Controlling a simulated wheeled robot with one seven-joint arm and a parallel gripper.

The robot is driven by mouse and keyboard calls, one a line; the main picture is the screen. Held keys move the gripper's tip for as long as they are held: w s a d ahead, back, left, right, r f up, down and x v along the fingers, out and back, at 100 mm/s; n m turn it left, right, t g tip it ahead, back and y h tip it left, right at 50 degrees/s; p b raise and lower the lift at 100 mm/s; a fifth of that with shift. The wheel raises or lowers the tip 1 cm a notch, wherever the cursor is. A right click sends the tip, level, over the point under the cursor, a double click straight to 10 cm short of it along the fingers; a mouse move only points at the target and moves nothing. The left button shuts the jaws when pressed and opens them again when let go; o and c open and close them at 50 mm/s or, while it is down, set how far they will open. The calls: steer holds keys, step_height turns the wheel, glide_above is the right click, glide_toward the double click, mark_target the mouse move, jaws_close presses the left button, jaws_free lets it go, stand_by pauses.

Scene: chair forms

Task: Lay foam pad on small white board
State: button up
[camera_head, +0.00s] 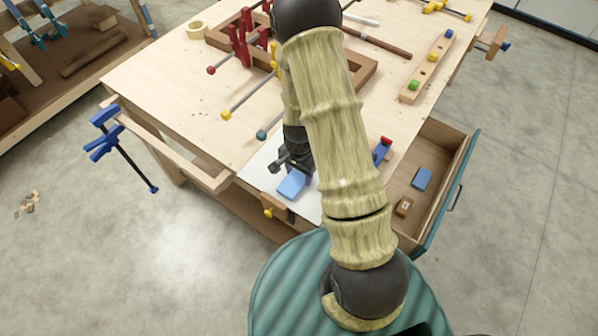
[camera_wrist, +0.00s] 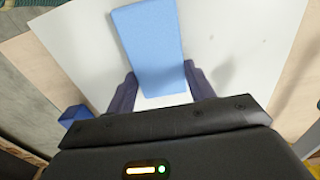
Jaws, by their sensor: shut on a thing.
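A light blue foam pad (camera_head: 291,185) is held in my gripper (camera_head: 285,168) near the front edge of the workbench. In the wrist view the foam pad (camera_wrist: 150,45) lies between the two dark fingers of my gripper (camera_wrist: 160,76), which are shut on its sides. The small white board (camera_head: 260,169) lies flat at the bench's front edge, under the pad. In the wrist view the white board (camera_wrist: 235,35) spreads out behind the pad on both sides. I cannot tell whether the pad touches the board. My arm hides part of the board in the head view.
A blue-and-red clamp (camera_head: 381,152) lies just right of my arm. Clamps, a wooden frame (camera_head: 362,69) and a tape roll (camera_head: 196,30) lie further back.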

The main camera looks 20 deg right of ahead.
mark_target(299, 176)
steer(key=o, duration=1)
steer(key=shift+o, duration=0.2)
step_height(299, 176, up, 17)
steer(key=b, duration=0.1)
steer(key=shift+r, duration=0.15)
stand_by(0.4)
